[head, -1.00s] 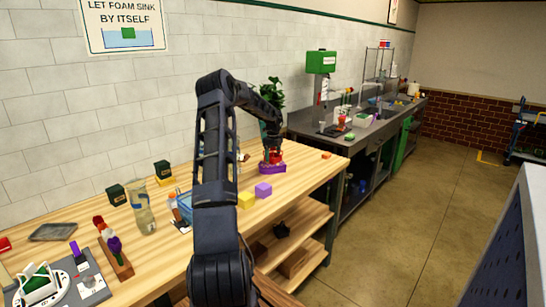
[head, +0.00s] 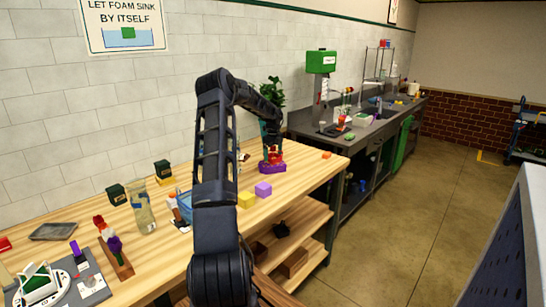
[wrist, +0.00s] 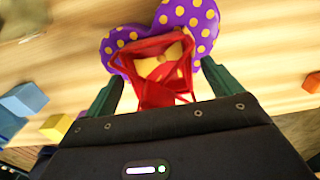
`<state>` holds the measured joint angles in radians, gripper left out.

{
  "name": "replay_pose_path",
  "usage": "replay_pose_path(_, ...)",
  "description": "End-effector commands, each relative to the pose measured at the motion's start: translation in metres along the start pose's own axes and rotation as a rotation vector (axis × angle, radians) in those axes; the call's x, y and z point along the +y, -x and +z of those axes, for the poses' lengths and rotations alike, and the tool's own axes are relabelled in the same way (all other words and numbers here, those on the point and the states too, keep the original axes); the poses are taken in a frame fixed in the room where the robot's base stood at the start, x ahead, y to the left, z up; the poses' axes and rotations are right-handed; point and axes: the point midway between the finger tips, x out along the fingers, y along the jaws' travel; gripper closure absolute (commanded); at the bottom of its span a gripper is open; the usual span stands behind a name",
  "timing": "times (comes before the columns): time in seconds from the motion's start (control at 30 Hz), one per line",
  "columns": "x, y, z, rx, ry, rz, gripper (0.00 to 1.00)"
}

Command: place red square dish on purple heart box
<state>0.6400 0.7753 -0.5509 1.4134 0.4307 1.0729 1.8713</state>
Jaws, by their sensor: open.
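The purple heart box (head: 272,169) with yellow dots lies on the wooden table toward its far right part; it also shows in the wrist view (wrist: 203,18). The red square dish (head: 276,155) rests on top of the box, over its middle and near part in the wrist view (wrist: 145,47). My gripper (wrist: 163,71) is open, with one dark green finger on each side of the dish. The fingers look apart from it. The gripper hides part of the dish in the head view.
A yellow block (head: 246,200) and a lilac block (head: 263,189) lie nearer on the table. A small orange block (head: 326,155) lies near the right edge. A leafy plant (head: 271,92) stands behind my arm. A glass vase (head: 142,207) stands at left.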

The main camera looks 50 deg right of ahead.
Motion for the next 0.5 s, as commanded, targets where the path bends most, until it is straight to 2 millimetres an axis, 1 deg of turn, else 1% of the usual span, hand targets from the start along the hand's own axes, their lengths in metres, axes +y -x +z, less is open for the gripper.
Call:
replay_pose_path(0.3, 0.0, 0.061, 0.0, -0.001, 0.0, -0.003, 0.09)
replay_pose_path(0.5, 0.0, 0.092, 0.001, -0.001, 0.001, -0.001, 0.09)
